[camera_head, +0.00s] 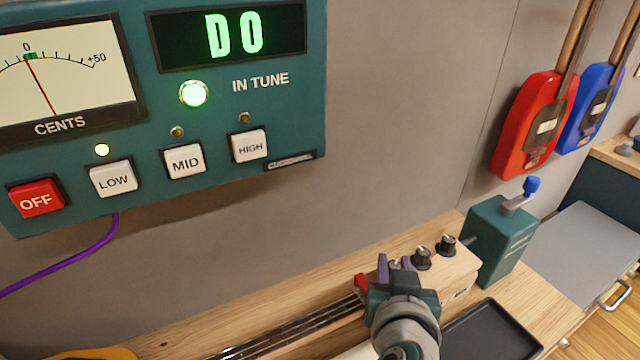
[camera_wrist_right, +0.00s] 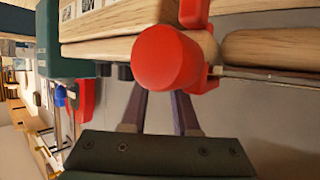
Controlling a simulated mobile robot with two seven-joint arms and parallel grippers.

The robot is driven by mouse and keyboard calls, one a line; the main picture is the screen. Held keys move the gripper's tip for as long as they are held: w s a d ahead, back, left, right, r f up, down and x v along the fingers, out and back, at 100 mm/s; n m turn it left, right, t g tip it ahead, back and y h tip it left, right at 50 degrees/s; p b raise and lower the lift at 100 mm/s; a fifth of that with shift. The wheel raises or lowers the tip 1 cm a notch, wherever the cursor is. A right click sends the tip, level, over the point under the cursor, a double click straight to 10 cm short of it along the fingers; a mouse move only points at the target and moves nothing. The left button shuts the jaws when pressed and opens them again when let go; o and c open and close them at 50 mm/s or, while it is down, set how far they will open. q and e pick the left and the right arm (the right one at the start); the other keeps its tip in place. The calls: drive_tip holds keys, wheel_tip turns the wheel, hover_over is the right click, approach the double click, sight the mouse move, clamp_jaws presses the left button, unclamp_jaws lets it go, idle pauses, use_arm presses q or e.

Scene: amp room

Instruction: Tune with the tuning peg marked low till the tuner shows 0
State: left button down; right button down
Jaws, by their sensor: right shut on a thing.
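The tuner (camera_head: 170,60) on the wall has its needle at the green 0 mark on the dial (camera_head: 60,70). Its display (camera_head: 230,35) reads D0 and the green IN TUNE lamp (camera_head: 193,93) is lit. The lamp above the LOW button (camera_head: 113,180) is lit. My right gripper (camera_head: 396,264) is at the end of the stringed neck on the bench, shut on a small piece there that looks like a tuning peg. A red peg-like knob (camera_head: 361,283) sits just left of it. In the wrist view a red knob (camera_wrist_right: 165,62) hides the fingertips. The marking on the gripped piece is hidden.
Black knobs (camera_head: 422,258) stand on the wooden block right of my gripper. A green box with a blue-knobbed crank (camera_head: 500,235) is beyond. A black tray (camera_head: 490,332) lies to the right. Red (camera_head: 528,130) and blue (camera_head: 590,110) instruments hang on the wall.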

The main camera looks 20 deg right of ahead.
use_arm(q)
drive_tip(key=shift+d, duration=0.1)
idle(0.5)
use_arm(e)
drive_tip(key=c, duration=0.9)
unclamp_jaws()
drive_tip(key=shift+w+r, duration=0.1)
drive_tip(key=shift+c, duration=0.2)
